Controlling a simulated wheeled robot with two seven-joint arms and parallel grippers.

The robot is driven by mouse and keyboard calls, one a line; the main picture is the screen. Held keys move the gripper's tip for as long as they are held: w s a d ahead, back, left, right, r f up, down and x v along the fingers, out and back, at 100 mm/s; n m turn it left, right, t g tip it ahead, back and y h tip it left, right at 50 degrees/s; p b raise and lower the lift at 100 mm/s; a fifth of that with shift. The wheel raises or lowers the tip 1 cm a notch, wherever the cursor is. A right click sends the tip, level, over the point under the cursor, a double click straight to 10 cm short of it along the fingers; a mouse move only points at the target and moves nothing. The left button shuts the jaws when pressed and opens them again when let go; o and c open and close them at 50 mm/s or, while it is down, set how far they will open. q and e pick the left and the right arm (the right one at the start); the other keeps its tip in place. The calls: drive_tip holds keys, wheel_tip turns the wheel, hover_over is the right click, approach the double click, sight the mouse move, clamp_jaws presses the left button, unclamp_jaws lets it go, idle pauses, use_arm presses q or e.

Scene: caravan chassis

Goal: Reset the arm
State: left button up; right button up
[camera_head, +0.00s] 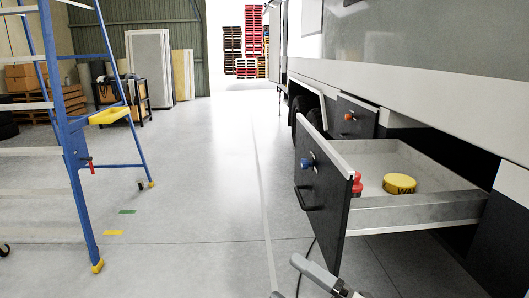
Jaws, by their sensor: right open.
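My right gripper (287,278) shows at the bottom edge, right of the middle, with part of my right arm behind it. It is open, with nothing seen between its fingers, and lies in the picture below the open drawer (420,210). The gripper appears apart from the drawer front. My left gripper and left arm are not in this view.
The drawer sticks out from the caravan chassis (420,95), with a black handle (306,199) and blue knob (307,162). It holds a yellow tin (399,183) and a red item (357,185). A blue ladder (72,140) stands left.

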drive_tip(key=s+d+f+m+t+h, duration=0.2)
drive_tip(key=d+f+m+t+h, duration=0.35)
drive_tip(key=f+m+h, duration=0.75)
drive_tip(key=s+d+f+m+g+h, duration=0.1)
drive_tip(key=s+d+f+m+g, duration=0.1)
drive_tip(key=s+f+m, duration=0.3)
drive_tip(key=s+d+f+m+g+h, duration=0.1)
drive_tip(key=s+d+f+m+g, duration=0.1)
drive_tip(key=s+f+m+g, duration=0.3)
drive_tip(key=s+m, duration=0.2)
drive_tip(key=m, duration=0.2)
drive_tip(key=shift+f, duration=0.35)
